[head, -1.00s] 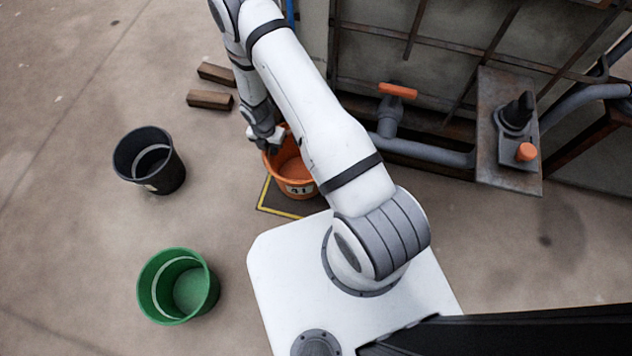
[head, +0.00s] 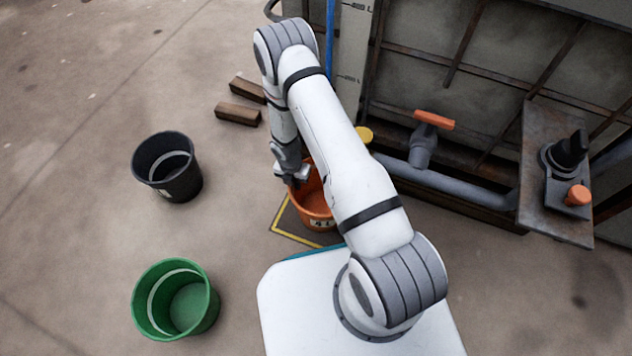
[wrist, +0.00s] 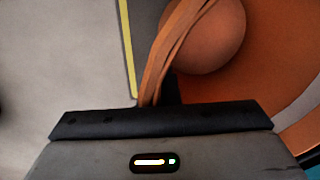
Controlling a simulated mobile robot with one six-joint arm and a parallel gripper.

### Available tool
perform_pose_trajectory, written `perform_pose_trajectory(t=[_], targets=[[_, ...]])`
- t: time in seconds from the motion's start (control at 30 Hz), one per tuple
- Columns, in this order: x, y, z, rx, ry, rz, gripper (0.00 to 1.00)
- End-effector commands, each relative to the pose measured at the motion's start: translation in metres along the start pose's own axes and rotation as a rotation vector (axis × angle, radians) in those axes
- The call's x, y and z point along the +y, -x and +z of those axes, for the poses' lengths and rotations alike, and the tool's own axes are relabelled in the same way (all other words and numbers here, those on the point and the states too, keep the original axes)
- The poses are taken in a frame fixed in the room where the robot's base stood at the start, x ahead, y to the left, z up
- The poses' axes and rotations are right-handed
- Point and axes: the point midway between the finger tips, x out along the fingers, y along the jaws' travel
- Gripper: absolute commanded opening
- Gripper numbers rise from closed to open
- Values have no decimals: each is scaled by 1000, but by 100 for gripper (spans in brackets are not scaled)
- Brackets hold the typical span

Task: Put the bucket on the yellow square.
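The orange bucket (head: 311,205), with a white number label on its side, is over the yellow-outlined square (head: 283,222) in the head view. The square's left and front edges show; the bucket and my arm hide the rest. My gripper (head: 291,178) is at the bucket's left rim. In the wrist view the rim (wrist: 170,48) runs down into my gripper (wrist: 160,98), which appears shut on it, with a dark finger on the bucket's inner side. The yellow line (wrist: 127,50) lies left of the rim. I cannot tell whether the bucket's base touches the floor.
A black bucket (head: 180,185) and a green bucket (head: 196,305) stand on the floor to the left. Wooden blocks (head: 238,115) lie behind. A caged tank (head: 480,60) with an orange-handled valve (head: 433,120) and grey pipe (head: 450,184) stands at right.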

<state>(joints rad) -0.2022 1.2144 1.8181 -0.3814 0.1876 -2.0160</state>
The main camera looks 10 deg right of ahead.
Motion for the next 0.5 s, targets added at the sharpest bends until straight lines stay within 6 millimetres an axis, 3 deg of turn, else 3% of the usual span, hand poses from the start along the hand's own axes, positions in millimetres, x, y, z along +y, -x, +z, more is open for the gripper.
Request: perform_pose_trajectory(t=[0.33,0.5], targets=[[0,-3,0,0,-2,0,0],[0,-2,1,0,-2,0,16]])
